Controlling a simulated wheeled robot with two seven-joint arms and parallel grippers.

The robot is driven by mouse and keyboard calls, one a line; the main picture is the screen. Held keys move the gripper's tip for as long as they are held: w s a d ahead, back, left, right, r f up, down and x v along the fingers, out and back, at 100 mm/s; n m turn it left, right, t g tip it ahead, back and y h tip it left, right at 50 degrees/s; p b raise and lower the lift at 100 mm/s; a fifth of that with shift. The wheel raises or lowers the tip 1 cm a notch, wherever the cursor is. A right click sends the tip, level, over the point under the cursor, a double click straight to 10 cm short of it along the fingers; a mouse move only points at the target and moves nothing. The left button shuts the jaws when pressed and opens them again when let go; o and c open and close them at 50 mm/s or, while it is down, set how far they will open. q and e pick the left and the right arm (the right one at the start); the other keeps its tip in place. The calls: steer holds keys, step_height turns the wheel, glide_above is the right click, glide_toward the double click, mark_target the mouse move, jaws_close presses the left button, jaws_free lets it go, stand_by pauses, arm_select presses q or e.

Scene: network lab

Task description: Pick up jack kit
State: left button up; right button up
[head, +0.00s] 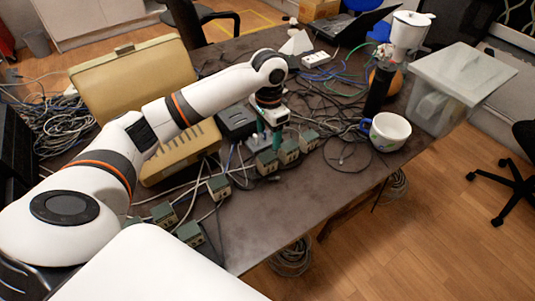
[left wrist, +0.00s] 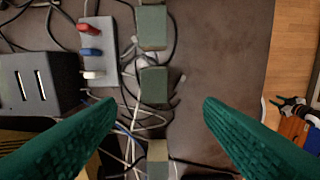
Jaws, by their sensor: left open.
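Several small grey-green box-shaped pieces, which look like the jack kits, lie on the dark table. In the head view, one box (head: 266,162) is by my left gripper (head: 267,139), with another box (head: 288,151) to its right. In the left wrist view, the boxes form a column: a top box (left wrist: 152,28), a middle box (left wrist: 154,86) and a lower box (left wrist: 157,158). The open green fingers of my left gripper (left wrist: 160,125) are spread on either side of this column, with nothing held. My right gripper is not in view.
A strip with red, blue and white parts (left wrist: 92,50) and a black slotted box (left wrist: 38,84) lie left of the boxes. Loose cables surround them. A white mug (head: 389,132) stands right. The table (head: 290,205) is mostly bare toward its front edge.

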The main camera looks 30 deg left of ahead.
arm_select(q)
glide_above(267, 157)
step_height(267, 157, down, 6)
steer(key=shift+r, duration=0.25)
steer(key=shift+f+p, duration=0.35)
steer(key=shift+f, duration=2.45)
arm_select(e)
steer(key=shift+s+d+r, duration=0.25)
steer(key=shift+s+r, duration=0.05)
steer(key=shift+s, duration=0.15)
arm_select(q)
steer(key=shift+c, duration=0.3)
steer(key=shift+r, duration=0.1)
steer(key=c, duration=1.1)
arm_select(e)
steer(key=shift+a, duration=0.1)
